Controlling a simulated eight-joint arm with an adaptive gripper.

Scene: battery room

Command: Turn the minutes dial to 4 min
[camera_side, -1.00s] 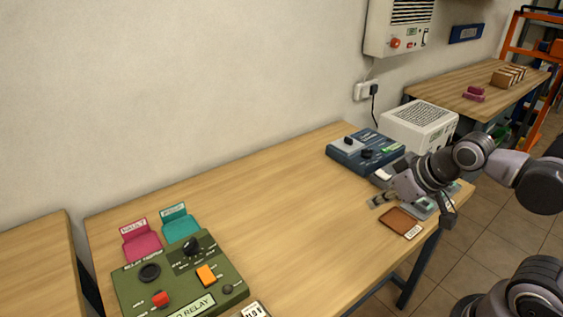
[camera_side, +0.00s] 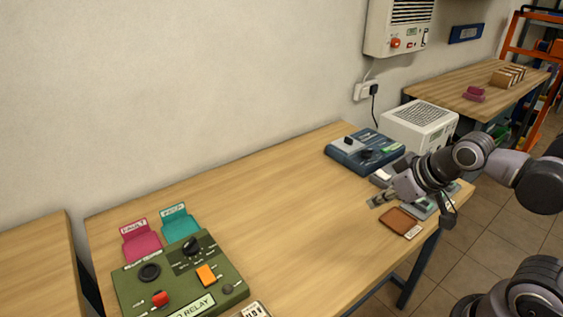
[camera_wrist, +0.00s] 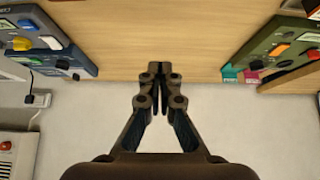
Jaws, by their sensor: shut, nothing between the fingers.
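My gripper (camera_side: 377,201) is shut and empty, low over the right part of the wooden table in the side view. In the wrist view its fingertips (camera_wrist: 160,69) meet, with nothing between them. A dark blue box (camera_side: 342,158) with a black knob (camera_side: 366,154) stands beyond it. A green relay box (camera_side: 130,286) at the front left carries a black pointer dial (camera_side: 191,245) with a printed scale. The lettering is too small to tell which dial is for minutes. My gripper is apart from both boxes. They show in the wrist view as blue (camera_wrist: 74,62) and green (camera_wrist: 283,35).
A brown pad (camera_side: 397,218) lies by my gripper, with grey devices partly hidden behind my arm. A white vented box (camera_side: 420,123) stands at the back right. Pink (camera_side: 141,245) and teal (camera_side: 180,224) holders stand behind the green box. The table's middle is clear.

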